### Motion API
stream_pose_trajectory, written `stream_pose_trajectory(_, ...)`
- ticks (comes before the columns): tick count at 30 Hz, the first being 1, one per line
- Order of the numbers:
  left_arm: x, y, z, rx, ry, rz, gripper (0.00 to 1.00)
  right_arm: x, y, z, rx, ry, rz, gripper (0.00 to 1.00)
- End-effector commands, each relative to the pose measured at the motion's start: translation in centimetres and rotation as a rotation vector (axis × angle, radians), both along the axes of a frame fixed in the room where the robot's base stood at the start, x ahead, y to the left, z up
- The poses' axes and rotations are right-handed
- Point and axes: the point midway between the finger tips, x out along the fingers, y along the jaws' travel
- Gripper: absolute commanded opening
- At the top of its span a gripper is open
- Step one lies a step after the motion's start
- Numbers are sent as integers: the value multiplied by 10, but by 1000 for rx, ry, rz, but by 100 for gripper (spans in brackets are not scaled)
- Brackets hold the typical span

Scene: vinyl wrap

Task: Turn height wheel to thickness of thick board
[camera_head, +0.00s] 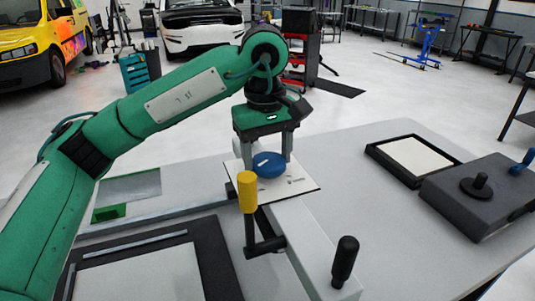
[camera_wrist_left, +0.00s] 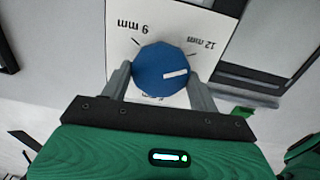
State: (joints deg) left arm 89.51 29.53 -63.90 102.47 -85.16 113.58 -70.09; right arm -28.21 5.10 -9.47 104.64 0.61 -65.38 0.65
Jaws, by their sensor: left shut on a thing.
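The height wheel (camera_head: 268,165) is a round blue knob with a white mark, set on a white dial plate (camera_head: 300,183). In the left wrist view the blue wheel (camera_wrist_left: 162,70) sits between the two fingers of my left gripper (camera_wrist_left: 160,80). The plate (camera_wrist_left: 180,18) there carries the labels 9 mm and 12 mm, with a third label partly hidden by the wheel. The white mark points to the right in that view, between the tick lines. In the head view my left gripper (camera_head: 262,155) reaches down from above and is shut on the wheel. The right gripper is not in view.
A yellow-handled crank (camera_head: 247,192) stands just in front of the wheel. A black handle (camera_head: 344,261) is at the front. A framed white board (camera_head: 415,157) and a dark grey box with a knob (camera_head: 483,195) lie to the right. Another framed panel (camera_head: 140,270) is front left.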

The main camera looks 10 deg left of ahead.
Motion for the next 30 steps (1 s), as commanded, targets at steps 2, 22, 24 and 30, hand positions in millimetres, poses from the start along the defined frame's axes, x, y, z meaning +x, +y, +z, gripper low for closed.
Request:
stream_pose_trajectory(2, 0, 0, 1, -1, -2, -2, 71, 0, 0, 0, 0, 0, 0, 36)
stream_pose_trajectory(22, 0, 1, 44, 0, -5, 1, 83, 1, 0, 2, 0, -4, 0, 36)
stream_pose_trajectory(24, -1, 2, 58, 0, -6, 1, 83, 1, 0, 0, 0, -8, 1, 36)
stream_pose_trajectory(30, -2, 2, 97, 0, -5, 1, 83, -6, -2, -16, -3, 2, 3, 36)
